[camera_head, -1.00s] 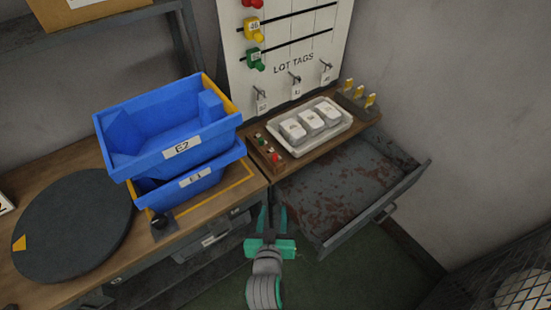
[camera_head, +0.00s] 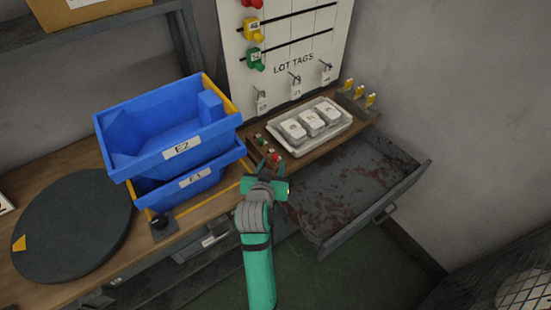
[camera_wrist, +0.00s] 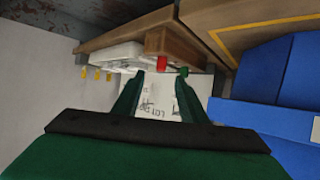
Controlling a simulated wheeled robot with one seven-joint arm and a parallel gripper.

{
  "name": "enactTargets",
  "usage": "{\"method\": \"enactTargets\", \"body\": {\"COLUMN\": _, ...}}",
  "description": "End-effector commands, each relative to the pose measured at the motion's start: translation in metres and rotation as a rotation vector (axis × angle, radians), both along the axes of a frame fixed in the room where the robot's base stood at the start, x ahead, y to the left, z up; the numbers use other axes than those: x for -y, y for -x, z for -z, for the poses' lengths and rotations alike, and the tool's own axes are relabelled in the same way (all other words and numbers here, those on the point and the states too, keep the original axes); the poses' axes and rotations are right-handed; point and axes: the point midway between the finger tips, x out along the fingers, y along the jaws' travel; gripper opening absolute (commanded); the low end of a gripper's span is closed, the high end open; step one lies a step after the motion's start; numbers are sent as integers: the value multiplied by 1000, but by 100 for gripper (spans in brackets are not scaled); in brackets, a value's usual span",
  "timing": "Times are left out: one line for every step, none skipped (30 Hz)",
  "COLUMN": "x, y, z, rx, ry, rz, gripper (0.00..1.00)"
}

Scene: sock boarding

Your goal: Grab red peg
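A small red peg (camera_head: 276,155) stands at the near end of the brown peg block (camera_head: 262,148) on the bench. My gripper (camera_head: 268,167) is open and empty, reaching over the bench edge close to the block. In the wrist view both fingers of my gripper (camera_wrist: 160,80) are apart, with no peg clearly between them. Contact cannot be told.
Stacked blue bins (camera_head: 170,140) stand close on the left. A white tray (camera_head: 318,135) with several white pieces lies behind right of the block. An open drawer (camera_head: 350,190) juts out below. The lot tags board (camera_head: 300,45) stands behind, with coloured pegs on it.

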Motion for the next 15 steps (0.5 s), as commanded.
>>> {"method": "enactTargets", "body": {"x": 0, "y": -2, "z": 1, "rx": 1, "ry": 0, "rz": 0, "gripper": 39}}
{"method": "enactTargets", "body": {"x": 1, "y": -4, "z": 1, "rx": 1, "ry": 0, "rz": 0, "gripper": 39}}
{"method": "enactTargets", "body": {"x": 1, "y": -6, "z": 2, "rx": 1, "ry": 0, "rz": 0, "gripper": 39}}
{"method": "enactTargets", "body": {"x": 1, "y": -8, "z": 4, "rx": 1, "ry": 0, "rz": 0, "gripper": 39}}
{"method": "enactTargets", "body": {"x": 1, "y": -10, "z": 6, "rx": 0, "ry": 0, "rz": 0, "gripper": 39}}
{"method": "enactTargets", "body": {"x": 2, "y": -14, "z": 8, "rx": 0, "ry": 0, "rz": 0, "gripper": 39}}
{"method": "enactTargets", "body": {"x": 2, "y": -18, "z": 11, "rx": 0, "ry": 0, "rz": 1, "gripper": 39}}
{"method": "enactTargets", "body": {"x": 2, "y": -22, "z": 13, "rx": 0, "ry": 0, "rz": 1, "gripper": 39}}
{"method": "enactTargets", "body": {"x": 3, "y": -27, "z": 17, "rx": -1, "ry": 0, "rz": 1, "gripper": 39}}
{"method": "enactTargets", "body": {"x": 3, "y": -31, "z": 19, "rx": 0, "ry": 0, "rz": 1, "gripper": 39}}
{"method": "enactTargets", "body": {"x": 4, "y": -35, "z": 20, "rx": 1, "ry": 1, "rz": 1, "gripper": 39}}
{"method": "enactTargets", "body": {"x": 4, "y": -39, "z": 22, "rx": 1, "ry": 1, "rz": 1, "gripper": 39}}
{"method": "enactTargets", "body": {"x": 5, "y": -41, "z": 23, "rx": 1, "ry": 1, "rz": 1, "gripper": 39}}
{"method": "enactTargets", "body": {"x": 5, "y": -43, "z": 25, "rx": 0, "ry": 1, "rz": 0, "gripper": 39}}
{"method": "enactTargets", "body": {"x": 5, "y": -46, "z": 26, "rx": 1, "ry": 1, "rz": 0, "gripper": 39}}
